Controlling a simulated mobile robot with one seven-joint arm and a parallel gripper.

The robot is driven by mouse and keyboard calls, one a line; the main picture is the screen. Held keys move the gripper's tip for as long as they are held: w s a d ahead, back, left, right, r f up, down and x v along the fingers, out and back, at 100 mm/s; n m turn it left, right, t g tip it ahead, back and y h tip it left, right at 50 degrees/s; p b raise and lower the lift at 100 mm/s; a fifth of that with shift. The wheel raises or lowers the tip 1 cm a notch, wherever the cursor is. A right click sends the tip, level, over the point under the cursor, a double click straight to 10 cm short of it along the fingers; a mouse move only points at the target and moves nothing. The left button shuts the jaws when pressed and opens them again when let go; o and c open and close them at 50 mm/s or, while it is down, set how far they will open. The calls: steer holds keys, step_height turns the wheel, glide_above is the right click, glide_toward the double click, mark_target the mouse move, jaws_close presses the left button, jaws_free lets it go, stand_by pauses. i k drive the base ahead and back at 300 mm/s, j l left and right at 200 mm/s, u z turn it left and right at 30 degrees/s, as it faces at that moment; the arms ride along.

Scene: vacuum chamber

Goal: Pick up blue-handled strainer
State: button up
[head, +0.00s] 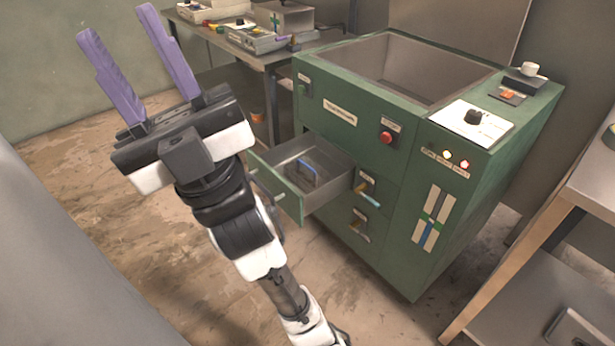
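A small object with a blue loop (308,174) lies inside the open drawer of the green cabinet. It looks like the blue-handled strainer, but it is too small to tell for sure. The drawer (279,187) is pulled out to the left, and its grey inside shows from above. My gripper (114,22) is raised at the upper left of the head view, well apart from the drawer. Its two purple fingers are spread, with nothing between them.
The green cabinet (385,165) has an open-topped basin (400,68), a red button (386,137) and closed drawers below. A bench with instruments (262,40) stands behind. A metal table (590,185) is at the right. Bare floor lies left of the cabinet.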

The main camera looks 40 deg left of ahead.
mark_target(306, 171)
steer(key=u, duration=1.25)
